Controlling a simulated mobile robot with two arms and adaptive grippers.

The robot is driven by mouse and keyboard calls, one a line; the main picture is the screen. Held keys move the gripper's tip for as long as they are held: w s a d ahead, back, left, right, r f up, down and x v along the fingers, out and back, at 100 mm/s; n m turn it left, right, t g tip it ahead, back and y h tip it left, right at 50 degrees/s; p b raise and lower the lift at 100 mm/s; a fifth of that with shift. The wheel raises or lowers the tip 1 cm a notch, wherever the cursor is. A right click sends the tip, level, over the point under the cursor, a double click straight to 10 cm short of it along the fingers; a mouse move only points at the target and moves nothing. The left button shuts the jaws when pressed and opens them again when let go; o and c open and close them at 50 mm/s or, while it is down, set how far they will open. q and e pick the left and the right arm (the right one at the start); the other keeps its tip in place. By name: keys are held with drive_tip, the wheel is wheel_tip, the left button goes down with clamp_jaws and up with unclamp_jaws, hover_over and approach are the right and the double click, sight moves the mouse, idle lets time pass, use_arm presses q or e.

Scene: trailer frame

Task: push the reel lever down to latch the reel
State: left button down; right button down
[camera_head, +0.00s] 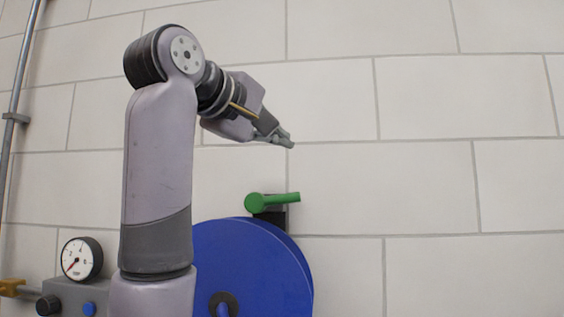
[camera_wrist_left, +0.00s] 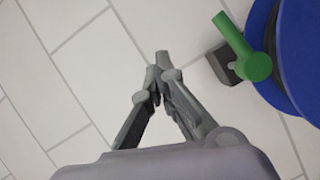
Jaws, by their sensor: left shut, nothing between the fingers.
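The green reel lever (camera_head: 274,201) sits on a dark block at the top of the blue reel (camera_head: 255,262) and points to the right, close to level. My left gripper (camera_head: 289,142) is shut and empty, above the lever and apart from it. In the left wrist view the shut fingertips (camera_wrist_left: 161,72) are at the centre, with the lever (camera_wrist_left: 240,48) and part of the reel (camera_wrist_left: 294,60) to the upper right. My left arm hides the left part of the reel in the head view. My right gripper is not in view.
A light block wall (camera_head: 420,190) stands behind. A round gauge (camera_head: 81,258) and a grey box with knobs (camera_head: 72,294) are at the lower left. A vertical pipe (camera_head: 20,80) runs along the left edge. The space right of the lever is clear.

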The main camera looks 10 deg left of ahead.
use_arm(q)
drive_tip(key=s, duration=0.1)
drive_tip(key=s+r, duration=0.1)
drive_tip(key=s, duration=0.1)
drive_tip(key=shift+r, duration=0.15)
drive_tip(key=shift+w, duration=0.25)
drive_tip(key=shift+s, duration=0.15)
